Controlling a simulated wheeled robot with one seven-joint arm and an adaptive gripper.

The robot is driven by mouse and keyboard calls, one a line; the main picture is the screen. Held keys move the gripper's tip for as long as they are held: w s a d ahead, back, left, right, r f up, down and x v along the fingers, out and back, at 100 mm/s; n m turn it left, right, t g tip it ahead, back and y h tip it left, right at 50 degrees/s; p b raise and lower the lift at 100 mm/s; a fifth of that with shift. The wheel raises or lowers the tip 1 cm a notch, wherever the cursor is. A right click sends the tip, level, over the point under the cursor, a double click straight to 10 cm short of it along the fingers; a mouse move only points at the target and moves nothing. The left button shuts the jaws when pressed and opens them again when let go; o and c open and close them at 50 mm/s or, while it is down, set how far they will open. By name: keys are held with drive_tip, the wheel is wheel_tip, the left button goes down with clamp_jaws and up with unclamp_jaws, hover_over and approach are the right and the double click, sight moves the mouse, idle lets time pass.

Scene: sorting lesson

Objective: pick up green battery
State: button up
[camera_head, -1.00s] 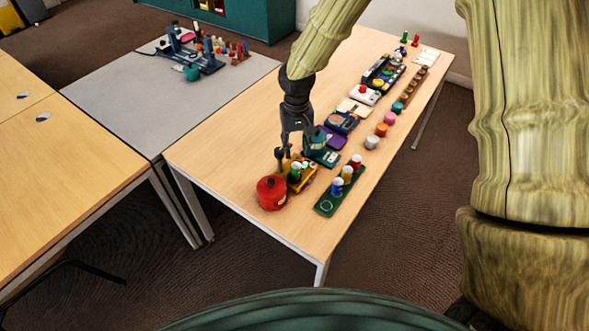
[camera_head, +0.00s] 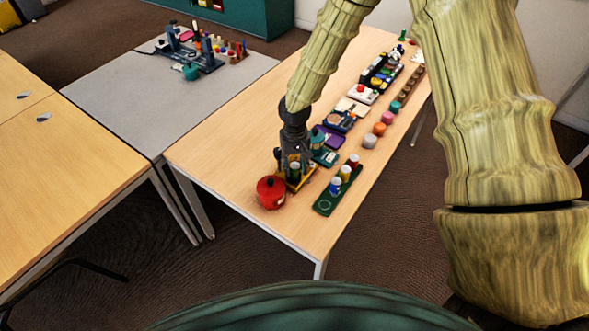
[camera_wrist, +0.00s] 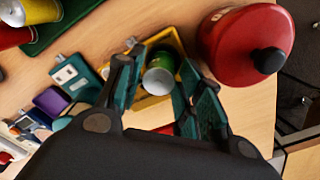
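The green battery (camera_wrist: 160,74) stands in a yellow tray (camera_wrist: 150,101), showing its pale end and green side in the wrist view. My gripper (camera_wrist: 159,72) is open, with one finger on each side of the battery; whether either finger touches it I cannot tell. In the head view my gripper (camera_head: 294,162) is low over the yellow tray (camera_head: 309,174), and the green battery (camera_head: 295,172) shows between the fingers, partly hidden.
A red pot (camera_head: 271,192) with a black knob stands close beside the tray; it also shows in the wrist view (camera_wrist: 235,45). A green board (camera_head: 326,204) with several coloured cylinders lies to the right. The table's front left is clear.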

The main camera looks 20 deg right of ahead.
drive_tip(key=shift+f, duration=0.45)
drive_tip(key=shift+c, duration=0.2)
clamp_jaws()
